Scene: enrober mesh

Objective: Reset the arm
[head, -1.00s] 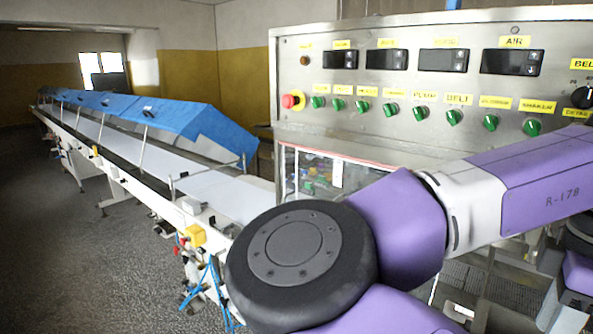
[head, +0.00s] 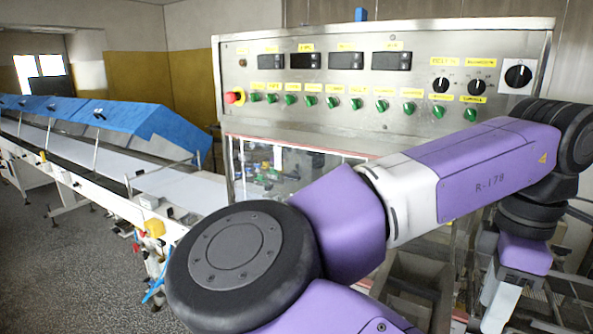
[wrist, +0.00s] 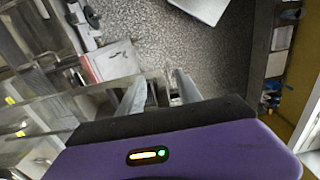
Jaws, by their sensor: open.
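My purple and white arm (head: 470,180) crosses the lower right of the head view, bent at a large black elbow joint (head: 240,255). The forearm runs right to black wrist joints, then turns down. The gripper itself cannot be made out in the head view. In the wrist view, my gripper (wrist: 158,87) shows two pale fingers set apart, with nothing held between them. Beneath them is the speckled floor and some metal parts.
A steel control panel (head: 330,108) with green switches stands behind my arm, above a clear-fronted cabinet (head: 270,170). A long conveyor (head: 185,190) with blue covers (head: 135,118) runs along the left. Open grey floor (head: 60,260) lies at the lower left.

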